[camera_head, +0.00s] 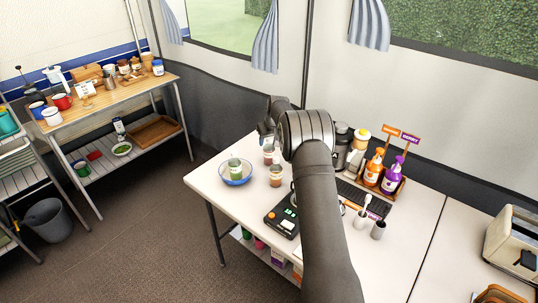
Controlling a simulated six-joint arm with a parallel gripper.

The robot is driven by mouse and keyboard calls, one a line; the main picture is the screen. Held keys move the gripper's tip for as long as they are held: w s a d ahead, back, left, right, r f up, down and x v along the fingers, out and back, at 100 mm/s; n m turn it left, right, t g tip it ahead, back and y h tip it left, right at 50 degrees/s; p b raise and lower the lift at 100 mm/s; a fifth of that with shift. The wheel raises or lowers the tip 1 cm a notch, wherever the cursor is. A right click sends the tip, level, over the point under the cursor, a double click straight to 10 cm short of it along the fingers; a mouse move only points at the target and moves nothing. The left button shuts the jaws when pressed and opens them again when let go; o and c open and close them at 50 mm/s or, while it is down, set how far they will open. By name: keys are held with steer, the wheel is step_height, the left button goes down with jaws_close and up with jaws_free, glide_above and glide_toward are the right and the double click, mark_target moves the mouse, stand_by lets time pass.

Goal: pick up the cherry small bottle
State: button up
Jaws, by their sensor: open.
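No bottle can be clearly read as cherry at this size. A small clear jar with a brownish-red fill (275,176) stands on the white table, right of a blue-rimmed bowl (236,180). A similar small container (268,154) stands just behind it. A green-labelled container (235,169) is in the bowl. My gripper (264,138) is at the far end of my arm, above the table behind these containers. It is open, and nothing shows between its fingers. My arm's wrist hides part of it and the table behind.
Orange (373,167) and purple (393,175) pump bottles stand in a tray on the right, with dark and yellow-topped bottles beside them. A black scale (283,220) lies near the front edge. A toaster (510,242) is at far right. The table's front left is clear.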

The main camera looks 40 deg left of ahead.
jaws_close()
stand_by(0.4)
